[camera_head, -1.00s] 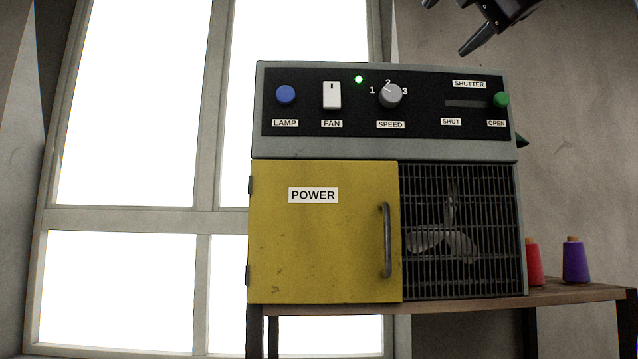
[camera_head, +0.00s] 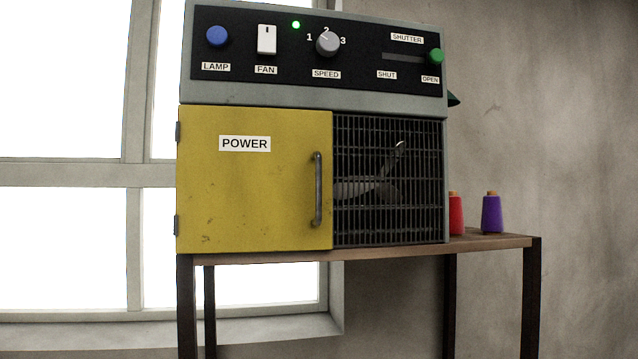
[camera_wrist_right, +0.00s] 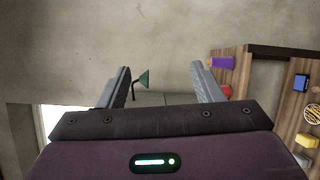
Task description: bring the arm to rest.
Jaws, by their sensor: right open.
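My right gripper (camera_wrist_right: 161,70) shows in the right wrist view, its two grey fingers wide apart with nothing held between them. Beyond them are the top of the grey machine (camera_wrist_right: 150,99) and a small green cone-shaped shade (camera_wrist_right: 143,78). In the head view neither gripper is visible. The grey machine (camera_head: 310,96) stands on a wooden table (camera_head: 490,243). Its yellow POWER door (camera_head: 250,200) is closed, the indicator light (camera_head: 296,25) is green, and the green shutter knob (camera_head: 436,56) sits at the OPEN end.
A red spool (camera_head: 456,215) and a purple spool (camera_head: 491,215) stand right of the machine. A bright window (camera_head: 60,80) is behind on the left. In the wrist view several small items, including a blue one (camera_wrist_right: 300,81), are on wooden surfaces at right.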

